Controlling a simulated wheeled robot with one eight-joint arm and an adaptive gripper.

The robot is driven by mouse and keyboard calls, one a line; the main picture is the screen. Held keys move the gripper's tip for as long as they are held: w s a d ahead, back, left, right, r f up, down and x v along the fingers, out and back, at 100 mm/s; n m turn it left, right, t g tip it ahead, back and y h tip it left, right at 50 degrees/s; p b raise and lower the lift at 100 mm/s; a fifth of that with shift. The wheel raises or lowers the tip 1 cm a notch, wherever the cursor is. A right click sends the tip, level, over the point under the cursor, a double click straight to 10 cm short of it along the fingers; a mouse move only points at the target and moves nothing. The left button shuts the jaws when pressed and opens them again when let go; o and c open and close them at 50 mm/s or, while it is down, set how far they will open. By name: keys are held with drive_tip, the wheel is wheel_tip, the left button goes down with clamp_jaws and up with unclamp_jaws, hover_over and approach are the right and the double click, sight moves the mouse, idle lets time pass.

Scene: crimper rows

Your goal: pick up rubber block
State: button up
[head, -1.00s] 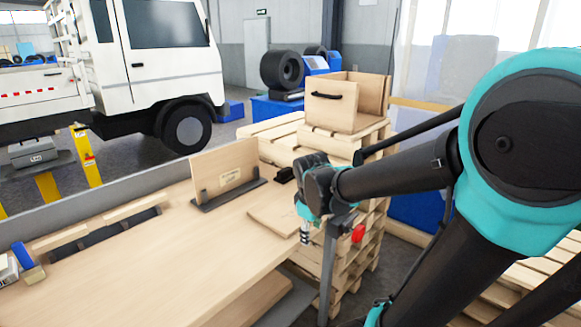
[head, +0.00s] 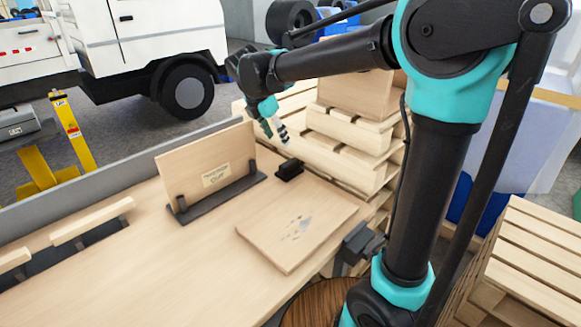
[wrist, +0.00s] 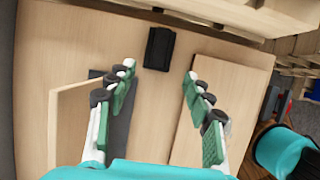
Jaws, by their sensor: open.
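The black rubber block (head: 289,169) lies on the wooden bench top near its far edge, between the upright board and the flat board. In the wrist view the block (wrist: 159,48) is ahead of my gripper (wrist: 160,78), between the lines of its two fingers and beyond the tips. My gripper (head: 275,132) is open and empty. In the head view it hangs above and slightly left of the block, apart from it.
An upright wooden board (head: 207,168) with a label stands in a dark holder left of the block. A flat wooden board (head: 300,224) lies on the bench (head: 140,270) to the near right. Stacked pallets (head: 345,135) stand behind. The bench's left part is mostly clear.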

sight(289, 163)
drive_tip(key=x, duration=1.4)
drive_tip(key=shift+d+f, duration=0.15)
drive_tip(key=shift+f, duration=0.05)
drive_tip(key=shift+c, duration=0.3)
clamp_jaws()
